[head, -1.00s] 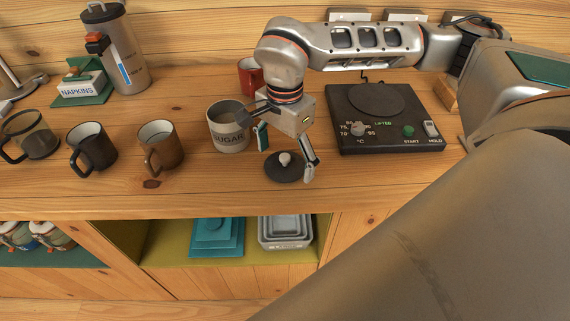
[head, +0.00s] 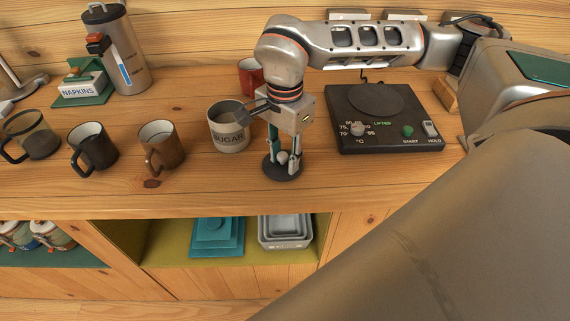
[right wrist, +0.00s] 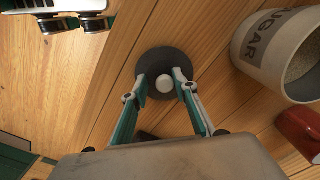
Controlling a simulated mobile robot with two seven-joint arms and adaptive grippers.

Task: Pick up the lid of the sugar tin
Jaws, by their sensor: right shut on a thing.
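The lid (head: 284,175) of the sugar tin is a dark round disc with a pale knob (right wrist: 164,86). It lies on the wooden counter in front of the tin, or very close above it. The sugar tin (head: 229,134) is a cream-grey tub marked SUGAR, open at the top; sugar shows inside it in the right wrist view (right wrist: 306,62). My right gripper (head: 282,160) points down over the lid and is shut on its knob, one finger on each side. In the right wrist view the fingers (right wrist: 162,84) flank the knob. My left gripper does not show.
A red mug (head: 250,77) is behind the tin. A black hot plate (head: 385,120) is at the right. The counter's front strip is clear.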

